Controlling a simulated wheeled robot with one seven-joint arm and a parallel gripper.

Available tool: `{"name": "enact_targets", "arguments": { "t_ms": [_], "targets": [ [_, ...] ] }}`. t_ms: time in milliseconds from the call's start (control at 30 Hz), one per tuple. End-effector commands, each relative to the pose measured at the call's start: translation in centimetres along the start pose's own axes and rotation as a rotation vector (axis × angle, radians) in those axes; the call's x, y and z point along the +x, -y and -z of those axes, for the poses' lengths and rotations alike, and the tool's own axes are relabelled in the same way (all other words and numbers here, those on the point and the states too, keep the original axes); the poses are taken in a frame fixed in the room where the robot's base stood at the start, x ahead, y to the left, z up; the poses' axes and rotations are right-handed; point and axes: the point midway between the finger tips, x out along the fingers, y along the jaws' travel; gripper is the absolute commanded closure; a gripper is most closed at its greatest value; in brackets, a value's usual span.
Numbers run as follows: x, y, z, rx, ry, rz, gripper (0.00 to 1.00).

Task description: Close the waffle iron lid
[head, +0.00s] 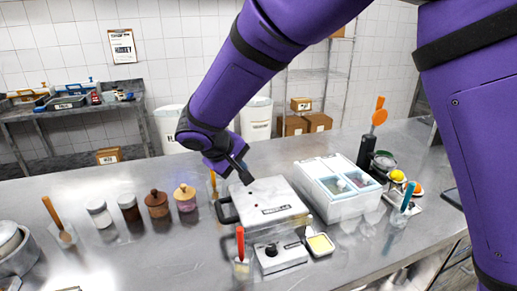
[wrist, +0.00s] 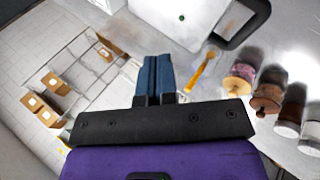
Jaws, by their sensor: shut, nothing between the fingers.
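The waffle iron (head: 268,202) sits on the steel counter, with a flat light-grey top and a dark handle (head: 227,210) at its left side. Its lid looks lowered and lies flat, though the seam is too small to check. The wrist view shows part of its pale top (wrist: 185,18) and the dark handle loop (wrist: 243,22) at the upper edge. My gripper (head: 247,180) is over the back left part of the waffle iron. In the wrist view, the blue fingers (wrist: 157,72) are together and empty. I cannot tell whether the tips touch the lid.
A control box (head: 280,256) and a small dish (head: 320,244) stand in front. A white bin with compartments (head: 338,187) stands close on the right. Several jars (head: 158,205) line the left, and an orange-handled tool (wrist: 205,70) is near the iron.

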Motion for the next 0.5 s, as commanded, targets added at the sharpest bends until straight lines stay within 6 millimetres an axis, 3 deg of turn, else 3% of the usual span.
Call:
{"name": "enact_targets", "arguments": {
  "t_ms": [33,200,500],
  "targets": [
    [0.3,1.5,0.4,-0.021,0.013,-0.038,1.0],
    [1.6,5.1,1.1,-0.065,0.057,-0.166,1.0],
    [4.5,10.3,1.8,-0.134,0.124,-0.366,1.0]
  ]
}}
